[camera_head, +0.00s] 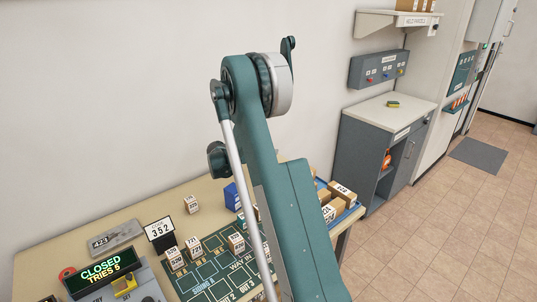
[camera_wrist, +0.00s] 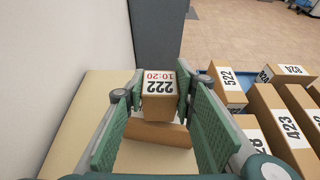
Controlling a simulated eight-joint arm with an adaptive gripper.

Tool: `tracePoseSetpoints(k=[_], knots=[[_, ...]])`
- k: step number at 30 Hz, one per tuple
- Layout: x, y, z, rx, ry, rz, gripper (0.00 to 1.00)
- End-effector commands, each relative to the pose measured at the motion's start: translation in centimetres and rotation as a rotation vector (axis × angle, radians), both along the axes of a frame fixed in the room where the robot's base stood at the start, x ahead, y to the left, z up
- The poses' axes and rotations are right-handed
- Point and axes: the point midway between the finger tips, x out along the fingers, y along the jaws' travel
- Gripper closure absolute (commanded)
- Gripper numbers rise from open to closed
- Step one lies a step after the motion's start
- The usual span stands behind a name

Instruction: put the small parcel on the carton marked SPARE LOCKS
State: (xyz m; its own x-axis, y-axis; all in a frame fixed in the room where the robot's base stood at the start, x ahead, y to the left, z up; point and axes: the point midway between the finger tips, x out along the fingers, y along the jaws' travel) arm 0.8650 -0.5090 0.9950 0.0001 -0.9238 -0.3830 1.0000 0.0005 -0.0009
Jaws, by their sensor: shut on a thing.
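In the wrist view my gripper (camera_wrist: 160,98) is shut on a small tan parcel (camera_wrist: 159,106) with a white label reading 222 and, in red, 10:20. The parcel sits between the two green fingers. Just below it in the picture is a plain brown box-like thing (camera_wrist: 158,133) on the pale tabletop. I cannot tell whether the parcel touches it. No SPARE LOCKS lettering is readable in either view, so I cannot tell whether this is that carton. In the head view my arm hides my gripper and the held parcel.
A blue tray (camera_wrist: 211,69) of numbered parcels stands at right in the wrist view. A wall rises behind.

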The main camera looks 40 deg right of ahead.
Motion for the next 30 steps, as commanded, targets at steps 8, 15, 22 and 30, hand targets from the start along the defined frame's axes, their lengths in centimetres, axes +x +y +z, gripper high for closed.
tracePoseSetpoints(k=[8, 15, 22, 30], knots=[[0.0, 0.0, -0.3, 0.0, 0.0, 0.0, 0.58], [0.0, 0.0, -0.3, 0.0, 0.0, 0.0, 0.58], [0.0, 0.0, 0.0, 0.0, 0.0, 0.0, 0.58], [0.0, 2.3, 1.0, 0.0, 0.0, 0.001, 0.58]])
